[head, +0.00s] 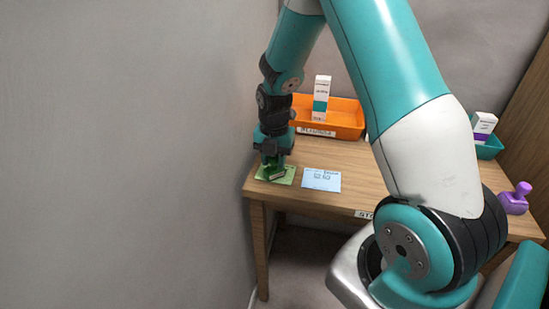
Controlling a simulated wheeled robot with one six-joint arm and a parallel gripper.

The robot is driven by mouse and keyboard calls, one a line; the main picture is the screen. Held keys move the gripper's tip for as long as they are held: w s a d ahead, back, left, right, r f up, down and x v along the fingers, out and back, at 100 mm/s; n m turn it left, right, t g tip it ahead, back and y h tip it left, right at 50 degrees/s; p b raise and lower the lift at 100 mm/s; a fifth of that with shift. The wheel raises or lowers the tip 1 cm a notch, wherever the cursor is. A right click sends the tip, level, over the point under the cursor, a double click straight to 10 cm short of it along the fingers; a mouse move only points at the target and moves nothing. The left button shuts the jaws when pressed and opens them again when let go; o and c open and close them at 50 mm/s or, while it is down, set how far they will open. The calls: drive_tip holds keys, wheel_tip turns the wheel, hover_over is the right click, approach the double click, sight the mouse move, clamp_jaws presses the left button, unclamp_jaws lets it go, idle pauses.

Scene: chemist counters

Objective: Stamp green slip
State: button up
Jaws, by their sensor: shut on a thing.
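The green slip (289,179) lies flat on the wooden counter, near its left front corner. My gripper (273,166) points down over the slip and is shut on a dark green stamp (276,174). The stamp is low over the slip and covers part of it. I cannot tell whether its base touches the paper. The gripper hides the stamp's upper part.
A blue slip (322,179) lies just right of the green one. Behind stands an orange tray (345,122) with a white and teal box (321,98). A purple stamp (515,199) and a teal tray (490,148) with a box (483,125) are at right. A wall borders the left.

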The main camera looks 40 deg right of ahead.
drive_tip(key=shift+s, duration=0.1)
drive_tip(key=shift+r+p, duration=3.1)
drive_tip(key=shift+r, duration=0.4)
